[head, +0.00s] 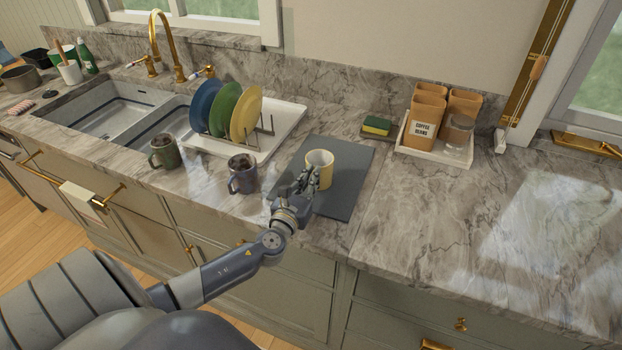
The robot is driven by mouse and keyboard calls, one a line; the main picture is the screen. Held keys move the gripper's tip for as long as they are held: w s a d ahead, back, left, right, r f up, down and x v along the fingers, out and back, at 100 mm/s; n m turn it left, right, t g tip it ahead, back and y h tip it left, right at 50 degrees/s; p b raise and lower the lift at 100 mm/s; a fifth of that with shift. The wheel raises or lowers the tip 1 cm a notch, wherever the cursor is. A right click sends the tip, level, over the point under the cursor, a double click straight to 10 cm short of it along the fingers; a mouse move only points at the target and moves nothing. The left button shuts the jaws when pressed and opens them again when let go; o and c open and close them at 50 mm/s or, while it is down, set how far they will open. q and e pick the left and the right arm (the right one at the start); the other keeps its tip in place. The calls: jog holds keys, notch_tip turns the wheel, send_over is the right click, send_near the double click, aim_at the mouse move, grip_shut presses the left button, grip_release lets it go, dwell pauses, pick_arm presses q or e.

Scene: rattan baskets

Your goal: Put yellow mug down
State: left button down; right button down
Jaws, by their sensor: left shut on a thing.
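The yellow mug (320,168) is pale yellow and upright, over the dark grey mat (347,194) on the marble counter. I cannot tell whether its base touches the mat. My left gripper (309,180) is at the mug's near left side and shut on it. The fingers hide part of the mug's left side. My right gripper is not in view.
A blue-grey mug (242,174) stands left of the gripper, and a green mug (164,153) farther left. Behind them a white tray (284,127) holds a rack with plates. A sponge (377,125) and a canister tray (435,153) stand behind right. The right counter is clear.

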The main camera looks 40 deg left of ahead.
pick_arm(q)
jog(key=shift+f, duration=0.1)
jog(key=c, duration=1.7)
grip_release()
jog(key=shift+s, duration=0.1)
jog(key=b+v, duration=0.2)
jog(key=v, duration=0.8)
jog(key=shift+s, duration=0.15)
jog(key=shift+b+v, duration=0.3)
jog(key=shift+v, duration=0.55)
